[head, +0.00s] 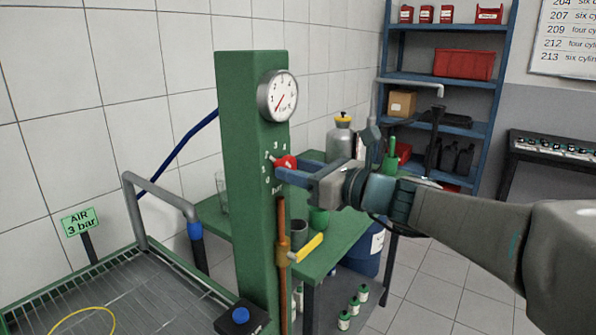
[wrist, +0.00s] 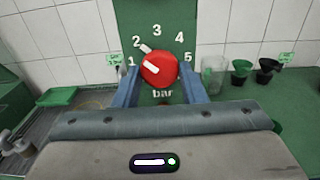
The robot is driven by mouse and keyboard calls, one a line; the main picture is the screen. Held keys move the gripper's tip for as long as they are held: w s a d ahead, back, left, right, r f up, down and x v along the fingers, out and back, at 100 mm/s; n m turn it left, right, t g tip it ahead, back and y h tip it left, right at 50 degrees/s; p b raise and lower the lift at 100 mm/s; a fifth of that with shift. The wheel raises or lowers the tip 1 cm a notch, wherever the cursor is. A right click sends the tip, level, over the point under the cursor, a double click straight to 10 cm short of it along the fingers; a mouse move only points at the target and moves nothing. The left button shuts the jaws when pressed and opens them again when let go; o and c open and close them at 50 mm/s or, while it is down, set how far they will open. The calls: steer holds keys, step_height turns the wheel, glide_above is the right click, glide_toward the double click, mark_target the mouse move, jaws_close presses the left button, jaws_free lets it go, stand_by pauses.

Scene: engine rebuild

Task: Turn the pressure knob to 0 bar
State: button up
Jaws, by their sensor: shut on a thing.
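The red pressure knob (wrist: 160,70) sits on the green post (wrist: 180,15), with the numbers 1 to 5 around it and "bar" below. Its white pointer stands close to the 2. The 0 is not visible in the wrist view. In the head view the knob (head: 287,161) shows on the post (head: 247,110). My gripper (wrist: 159,78) is shut on the knob, one blue finger on each side; it also shows in the head view (head: 283,168). The round gauge (head: 278,96) above has a red needle pointing to the lower left; its exact reading is too small to tell.
A yellow-handled valve (head: 310,247) on a copper pipe and a blue button (head: 240,314) are lower on the post. A green table (head: 335,250) with bottles and cups stands behind. A grated basin (head: 130,300) is at left, with an "AIR 3 bar" sign (head: 81,222).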

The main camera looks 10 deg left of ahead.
steer(key=shift+f+n+b, duration=0.15)
steer(key=shift+n+b, duration=0.15)
steer(key=shift+b, duration=0.15)
steer(key=shift+w+n+b, duration=0.1)
steer(key=shift+n+b, duration=8.5)
steer(key=shift+b, duration=1)
steer(key=shift+r, duration=0.2)
steer(key=o, duration=1)
steer(key=shift+d, duration=0.1)
